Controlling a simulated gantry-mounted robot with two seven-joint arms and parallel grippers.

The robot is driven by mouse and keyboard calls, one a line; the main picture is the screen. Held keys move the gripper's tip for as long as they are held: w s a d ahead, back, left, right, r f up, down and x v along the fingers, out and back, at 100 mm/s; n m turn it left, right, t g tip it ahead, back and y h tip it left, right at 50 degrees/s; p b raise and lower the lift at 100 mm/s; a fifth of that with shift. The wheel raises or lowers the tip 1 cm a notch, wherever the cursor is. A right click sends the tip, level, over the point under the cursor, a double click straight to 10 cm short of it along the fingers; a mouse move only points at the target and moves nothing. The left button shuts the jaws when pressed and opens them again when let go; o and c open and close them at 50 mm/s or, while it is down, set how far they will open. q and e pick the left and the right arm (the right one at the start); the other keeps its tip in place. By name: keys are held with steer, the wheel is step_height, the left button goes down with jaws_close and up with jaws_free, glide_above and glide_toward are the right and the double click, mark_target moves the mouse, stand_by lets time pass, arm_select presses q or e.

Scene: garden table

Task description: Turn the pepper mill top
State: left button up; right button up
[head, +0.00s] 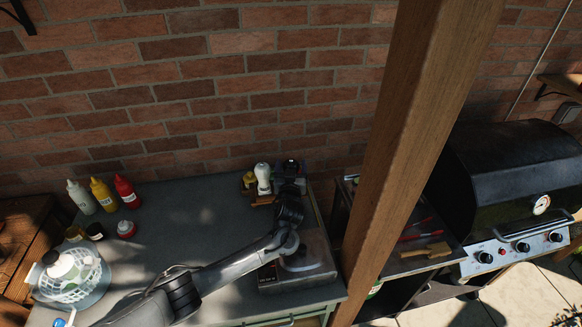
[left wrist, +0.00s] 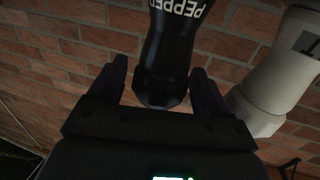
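The black pepper mill (left wrist: 167,55) shows in the left wrist view with its white lettering upside down. Its narrow end reaches down between the two fingers of my left gripper (left wrist: 162,85). The fingers are spread on either side of it. A thin gap shows on the left; on the right I cannot tell whether the finger touches. In the head view the mill's dark top (head: 291,165) shows at the back right of the table, partly hidden behind my left gripper (head: 290,188). My right gripper is not in view.
A white mill (head: 263,177) stands close left of the pepper mill, with a yellow-topped container (head: 249,180) beside it. Squeeze bottles (head: 103,194) stand at the left. The table's middle is clear; a wooden post (head: 400,150) rises right.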

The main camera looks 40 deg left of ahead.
arm_select(q)
steer(key=c, duration=0.9)
steer(key=shift+f+n+g+y+b, duration=0.1)
steer(key=shift+n+g+y+b, duration=0.2)
steer(key=shift+y+b, duration=0.1)
steer(key=n+g+y+b, duration=0.1)
steer(key=b, duration=0.1)
steer(key=n+g+y+b, duration=0.2)
steer(key=shift+w+d+f+b, duration=0.1)
steer(key=shift+f+b, duration=0.1)
steer(key=shift+b, duration=0.15)
steer(key=shift+r+n+g+y+b, duration=0.1)
steer(key=shift+n+g+y+b, duration=0.25)
steer(key=shift+g, duration=0.25)
steer(key=shift+r+g, duration=0.2)
steer(key=shift+g, duration=0.1)
steer(key=o, duration=1)
steer(key=shift+o, duration=0.2)
